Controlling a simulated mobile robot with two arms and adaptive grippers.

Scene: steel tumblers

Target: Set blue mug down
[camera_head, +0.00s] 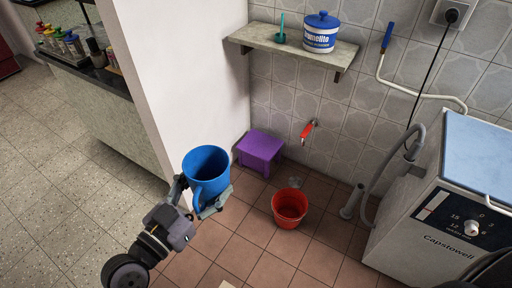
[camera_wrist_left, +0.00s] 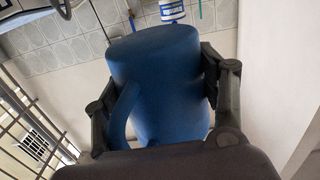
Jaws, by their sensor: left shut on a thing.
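The blue mug (camera_head: 208,172) is held up in the head view, left of the middle, with its open top showing and its handle toward the camera. My left gripper (camera_head: 198,197) is shut on the mug, with a finger on each side of its body. In the left wrist view the blue mug (camera_wrist_left: 160,80) fills the middle between the two fingers of the left gripper (camera_wrist_left: 163,95), and its handle is at the left. What lies directly beneath the mug is hidden by it and the gripper. My right gripper is not in view.
A purple stool (camera_head: 260,150) and a red bucket (camera_head: 289,207) stand on the tiled floor. A wall shelf (camera_head: 285,45) holds a white-and-blue tub (camera_head: 321,33). A white washing machine (camera_head: 450,190) stands right. A counter (camera_head: 85,95) with bottles is upper left. Floor between bucket and machine is largely clear.

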